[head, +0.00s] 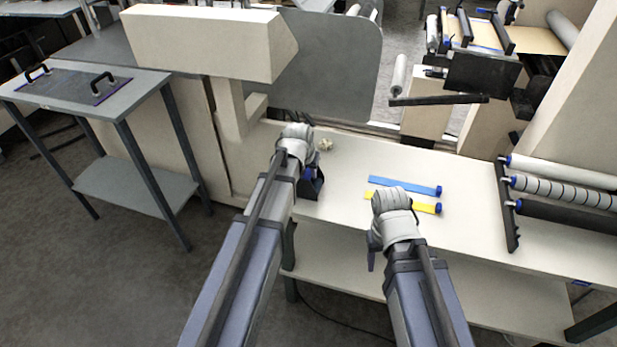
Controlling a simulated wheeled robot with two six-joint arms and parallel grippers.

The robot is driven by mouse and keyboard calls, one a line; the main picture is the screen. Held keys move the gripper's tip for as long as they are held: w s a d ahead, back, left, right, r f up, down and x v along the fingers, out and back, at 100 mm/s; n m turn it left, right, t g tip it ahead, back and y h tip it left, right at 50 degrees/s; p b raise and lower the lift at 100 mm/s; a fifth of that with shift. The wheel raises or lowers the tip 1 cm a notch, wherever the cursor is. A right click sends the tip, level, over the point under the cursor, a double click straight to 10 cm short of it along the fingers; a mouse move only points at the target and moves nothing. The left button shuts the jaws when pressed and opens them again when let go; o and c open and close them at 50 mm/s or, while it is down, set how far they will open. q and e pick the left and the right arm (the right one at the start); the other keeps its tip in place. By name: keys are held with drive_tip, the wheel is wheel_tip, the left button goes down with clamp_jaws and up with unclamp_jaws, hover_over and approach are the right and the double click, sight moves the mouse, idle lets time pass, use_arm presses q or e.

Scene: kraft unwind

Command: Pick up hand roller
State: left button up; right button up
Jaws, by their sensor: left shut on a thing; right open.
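My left gripper (311,183) is low over the left part of the pale bench top (345,160). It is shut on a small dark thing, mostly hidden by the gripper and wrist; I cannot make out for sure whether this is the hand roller. No other hand roller shows clearly on the bench. My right gripper (372,250) is open and hangs at the bench's front edge, partly hidden by its own wrist.
A blue strip (400,186) and a yellow strip (424,207), both with blue ends, lie mid-bench. A small crumpled beige thing (325,144) lies behind my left gripper. Long rollers (565,172) in a dark frame stand at right. A grey side table (90,88) stands left.

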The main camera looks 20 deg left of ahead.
use_arm(q)
clamp_jaws()
idle(0.3)
wheel_tip(320, 180, up, 10)
drive_tip(key=p, duration=1)
drive_tip(key=shift+o, duration=1)
unclamp_jaws()
clamp_jaws()
